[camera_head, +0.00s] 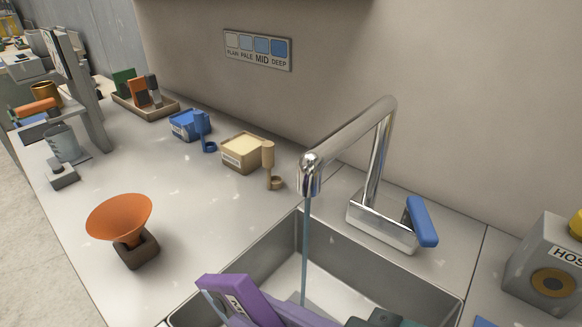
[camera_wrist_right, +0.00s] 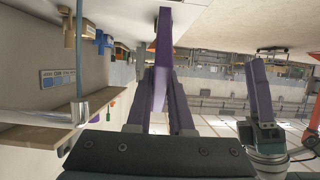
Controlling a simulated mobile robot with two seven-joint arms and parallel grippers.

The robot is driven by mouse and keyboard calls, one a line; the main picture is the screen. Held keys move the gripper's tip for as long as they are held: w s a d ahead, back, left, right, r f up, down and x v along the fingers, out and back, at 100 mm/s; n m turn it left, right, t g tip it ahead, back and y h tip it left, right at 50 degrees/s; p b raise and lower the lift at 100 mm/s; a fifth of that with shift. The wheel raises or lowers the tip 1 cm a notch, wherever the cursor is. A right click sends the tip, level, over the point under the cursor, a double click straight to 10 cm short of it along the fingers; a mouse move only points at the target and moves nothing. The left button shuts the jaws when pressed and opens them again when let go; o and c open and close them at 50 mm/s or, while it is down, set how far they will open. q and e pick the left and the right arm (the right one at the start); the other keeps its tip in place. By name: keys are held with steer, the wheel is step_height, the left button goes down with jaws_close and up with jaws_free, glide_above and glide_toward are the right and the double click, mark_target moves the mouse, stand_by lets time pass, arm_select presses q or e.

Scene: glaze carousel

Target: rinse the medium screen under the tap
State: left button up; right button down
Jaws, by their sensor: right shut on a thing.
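The purple medium screen (camera_head: 240,301) has a pale label and is tilted over the left part of the sink at the bottom of the head view. My right gripper's purple fingers (camera_head: 288,313) are shut on it; the wrist view shows the screen (camera_wrist_right: 163,55) between the fingertips. The chrome tap (camera_head: 362,155) is running. Its thin blue stream falls into the sink just right of the screen's labelled face; whether it touches the screen is unclear. The blue tap lever (camera_head: 421,222) is at the right. A purple part, apparently my left gripper (camera_wrist_right: 261,90), shows in the wrist view; its jaws are unclear.
The steel sink (camera_head: 378,262) lies below the tap. On the counter stand an orange funnel (camera_head: 120,215) in a dark base, a beige tub (camera_head: 241,153), a blue tub (camera_head: 183,126) and a tray (camera_head: 172,108). A grey box (camera_head: 548,270) with a round dial is at the right edge.

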steer(key=shift+d+f, duration=0.15)
steer(key=shift+f, duration=0.25)
steer(key=w+d+f+b, duration=0.1)
steer(key=w+d+b, duration=0.6)
steer(key=w, duration=0.2)
steer(key=shift+w+f+b, duration=0.3)
steer(key=shift+f+b, duration=0.05)
steer(key=shift+a, duration=0.1)
stand_by(2.2)
